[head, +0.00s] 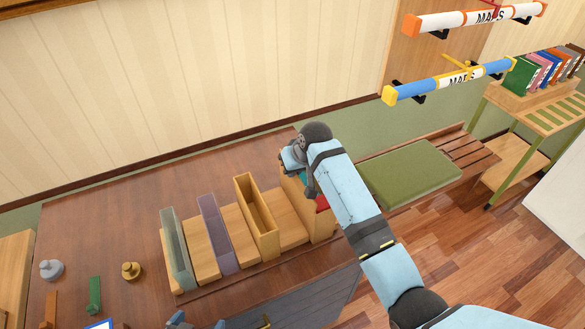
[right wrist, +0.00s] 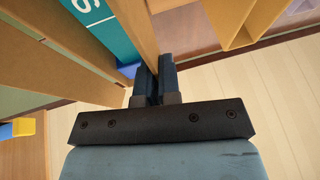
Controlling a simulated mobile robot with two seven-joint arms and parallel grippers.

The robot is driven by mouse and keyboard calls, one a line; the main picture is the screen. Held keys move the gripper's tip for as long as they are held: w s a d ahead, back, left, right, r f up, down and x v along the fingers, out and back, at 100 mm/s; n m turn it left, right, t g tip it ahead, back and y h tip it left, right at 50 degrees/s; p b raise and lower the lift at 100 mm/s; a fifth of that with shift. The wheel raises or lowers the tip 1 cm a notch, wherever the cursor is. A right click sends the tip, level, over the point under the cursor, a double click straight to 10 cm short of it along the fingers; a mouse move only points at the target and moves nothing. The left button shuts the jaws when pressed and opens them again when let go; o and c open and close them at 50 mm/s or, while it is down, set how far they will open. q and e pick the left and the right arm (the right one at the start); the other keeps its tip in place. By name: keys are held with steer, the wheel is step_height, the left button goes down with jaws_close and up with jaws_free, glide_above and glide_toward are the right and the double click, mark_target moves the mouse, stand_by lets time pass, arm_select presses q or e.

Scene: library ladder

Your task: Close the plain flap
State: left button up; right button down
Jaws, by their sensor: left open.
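I cannot pick out the plain flap for certain in either view. In the head view my right arm reaches from the lower right, its gripper end over the right end of a wooden rack (head: 205,250), hiding what lies beneath. In the right wrist view my right gripper (right wrist: 156,82) has its two dark fingers close together beside the edge of a plain wooden board (right wrist: 136,25). A teal panel with a white letter (right wrist: 103,28) is left of that board. My left gripper (head: 199,321) shows only as blue tips at the bottom edge of the head view, spread apart and empty.
A green divider (head: 178,248), a purple divider (head: 217,235) and an open wooden box (head: 257,218) stand on the rack. Grey and brass knobbed pieces (head: 52,269) (head: 131,270) stand left. A bench with a green cushion (head: 410,174) lies right. The brown tabletop (head: 105,225) is clear behind.

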steer(key=c, duration=1.3)
jaws_free()
steer(key=b+v, duration=0.2)
steer(key=v, duration=1.1)
steer(key=shift+s+d+r, duration=0.15)
steer(key=shift+s+r, duration=0.05)
steer(key=shift+r, duration=0.15)
